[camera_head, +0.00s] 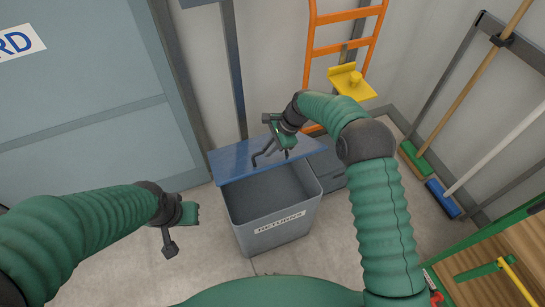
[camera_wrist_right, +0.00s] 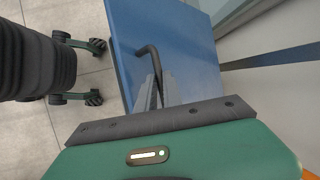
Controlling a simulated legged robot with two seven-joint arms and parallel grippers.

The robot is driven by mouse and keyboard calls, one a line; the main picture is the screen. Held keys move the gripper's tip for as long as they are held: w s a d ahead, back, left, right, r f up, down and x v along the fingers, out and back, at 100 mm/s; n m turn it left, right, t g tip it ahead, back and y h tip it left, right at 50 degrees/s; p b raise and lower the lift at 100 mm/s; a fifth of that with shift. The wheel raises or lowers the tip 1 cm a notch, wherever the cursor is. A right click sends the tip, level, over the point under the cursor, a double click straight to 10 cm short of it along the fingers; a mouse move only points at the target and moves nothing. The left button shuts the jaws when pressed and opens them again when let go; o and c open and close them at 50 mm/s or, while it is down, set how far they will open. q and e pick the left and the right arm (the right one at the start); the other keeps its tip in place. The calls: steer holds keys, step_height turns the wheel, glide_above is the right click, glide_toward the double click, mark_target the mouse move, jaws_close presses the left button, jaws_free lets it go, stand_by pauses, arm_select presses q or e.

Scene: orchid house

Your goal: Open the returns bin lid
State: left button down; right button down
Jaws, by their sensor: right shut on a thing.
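The grey returns bin (camera_head: 265,225) stands on the floor in the middle of the head view, with a RETURNS label on its front. Its blue lid (camera_head: 232,162) is raised and tilted, and the dark inside of the bin shows below it. The lid (camera_wrist_right: 195,45) also fills the middle of the wrist view. My right gripper (camera_head: 284,152) is at the lid, shut on its dark bent handle (camera_wrist_right: 152,54); the grip is partly hidden by the gripper body. My left gripper (camera_head: 180,230) hangs left of the bin, clear of it; its jaw opening is unclear.
A grey box (camera_head: 328,162) is behind the bin to the right. An orange hand truck (camera_head: 310,45) leans at the wall. A green broom (camera_head: 415,160) and a blue broom (camera_head: 443,198) stand right. A wooden bench (camera_head: 500,260) is at lower right. Floor left of the bin is clear.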

arm_select(q)
steer(key=shift+r, duration=0.15)
arm_select(e)
steer(key=shift+w+a+r, duration=0.1)
steer(key=shift+w+r, duration=0.05)
steer(key=shift+w, duration=0.3)
steer(key=c, duration=1.8)
jaws_free()
steer(key=o, duration=0.3)
steer(key=shift+w+a+f, duration=0.15)
steer(key=shift+w+f, duration=0.1)
steer(key=shift+w, duration=0.05)
arm_select(q)
steer(key=shift+w+a, duration=0.15)
steer(key=shift+w, duration=0.2)
arm_select(e)
steer(key=shift+s+r, duration=0.1)
arm_select(q)
steer(key=shift+s, duration=0.1)
arm_select(e)
steer(key=shift+s+r, duration=0.1)
steer(key=shift+r, duration=0.05)
arm_select(q)
steer(key=shift+r+p, duration=0.45)
steer(key=shift+p, duration=0.25)
arm_select(e)
steer(key=v, duration=1.6)
steer(key=shift+r, duration=0.25)
